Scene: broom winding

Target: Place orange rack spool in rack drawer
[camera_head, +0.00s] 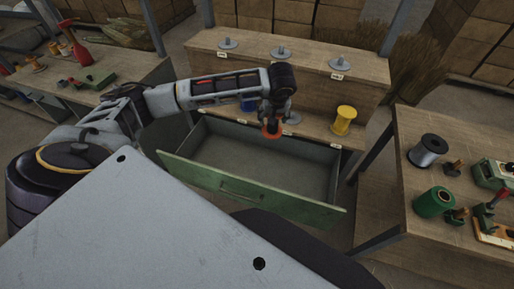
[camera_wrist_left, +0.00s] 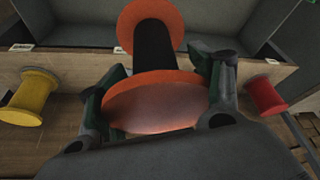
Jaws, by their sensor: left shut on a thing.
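The orange spool (camera_head: 271,132) is held by my left gripper (camera_head: 273,118), near the front edge of the rack shelf and the back of the open drawer (camera_head: 235,187). In the left wrist view the orange spool (camera_wrist_left: 155,103) has two orange flanges and a dark core. The fingers of my left gripper (camera_wrist_left: 158,95) are on both sides of its near flange. The drawer is pulled out, has a green front with a handle, and its visible floor is empty. The spool's exact height above the drawer is hard to tell. My right gripper is not in view.
A yellow spool (camera_head: 344,120) stands on the rack shelf to the right. A red spool (camera_wrist_left: 265,95) shows in the left wrist view. A side table (camera_head: 425,170) at right holds grey and green spools. A workbench (camera_head: 130,65) stands at left.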

